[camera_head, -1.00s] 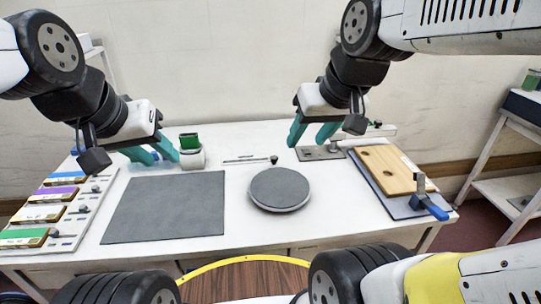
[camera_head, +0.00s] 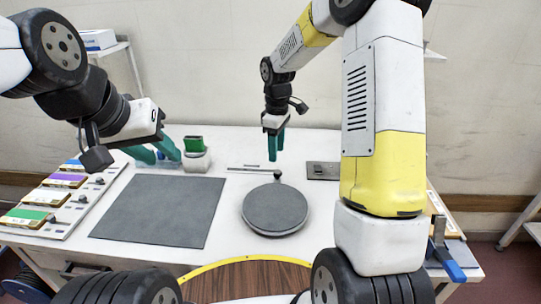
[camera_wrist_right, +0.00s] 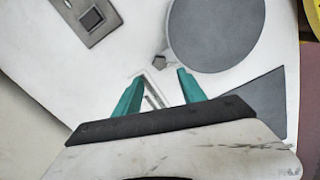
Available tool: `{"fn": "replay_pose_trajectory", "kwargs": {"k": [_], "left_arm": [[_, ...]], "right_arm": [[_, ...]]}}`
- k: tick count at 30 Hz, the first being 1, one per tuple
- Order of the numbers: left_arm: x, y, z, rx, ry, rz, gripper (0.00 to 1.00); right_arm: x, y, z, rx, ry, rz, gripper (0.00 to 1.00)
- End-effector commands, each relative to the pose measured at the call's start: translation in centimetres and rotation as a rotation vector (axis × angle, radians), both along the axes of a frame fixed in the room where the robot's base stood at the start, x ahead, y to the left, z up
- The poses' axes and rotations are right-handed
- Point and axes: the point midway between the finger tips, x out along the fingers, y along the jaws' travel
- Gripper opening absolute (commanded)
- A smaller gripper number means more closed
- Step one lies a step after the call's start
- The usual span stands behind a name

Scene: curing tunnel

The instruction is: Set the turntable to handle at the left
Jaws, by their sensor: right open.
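The turntable (camera_head: 275,212) is a round dark grey disc with a pale rim, right of the table's middle. A small dark knob (camera_head: 278,175), apparently its handle, sits at its far edge; in the wrist view the knob (camera_wrist_right: 160,61) lies beside the disc (camera_wrist_right: 215,30). A thin marked strip (camera_head: 247,168) lies behind it. My right gripper (camera_head: 276,152) points down above the table just behind the knob. Its teal fingers are apart and empty in the wrist view (camera_wrist_right: 158,88). My left gripper (camera_head: 155,155) is open at the table's back left, beside a white holder.
The white holder (camera_head: 195,160) carries a green block. A dark square mat (camera_head: 160,210) lies left of the turntable. A grey plate (camera_head: 323,171) lies at back right. My right arm hides much of the right side.

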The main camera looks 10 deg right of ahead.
Motion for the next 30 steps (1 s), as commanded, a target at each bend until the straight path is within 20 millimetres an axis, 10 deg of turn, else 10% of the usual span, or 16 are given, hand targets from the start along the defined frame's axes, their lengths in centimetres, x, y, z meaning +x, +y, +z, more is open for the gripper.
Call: {"fn": "replay_pose_trajectory", "kwargs": {"k": [13, 25, 30], "left_arm": [[0.0, 0.0, 0.0, 0.0, 0.0, 0.0, 0.36], [0.0, 0.0, 0.0, 0.0, 0.0, 0.0, 0.36], [0.0, 0.0, 0.0, 0.0, 0.0, 0.0, 0.36]], "right_arm": [[-0.1, 0.0, -6.4, 0.0, 0.002, -0.001, 0.48], [-0.1, 0.0, -7.5, 0.0, 0.0, -0.001, 0.48], [-0.1, 0.0, -7.5, 0.0, 0.0, -0.001, 0.19]]}}
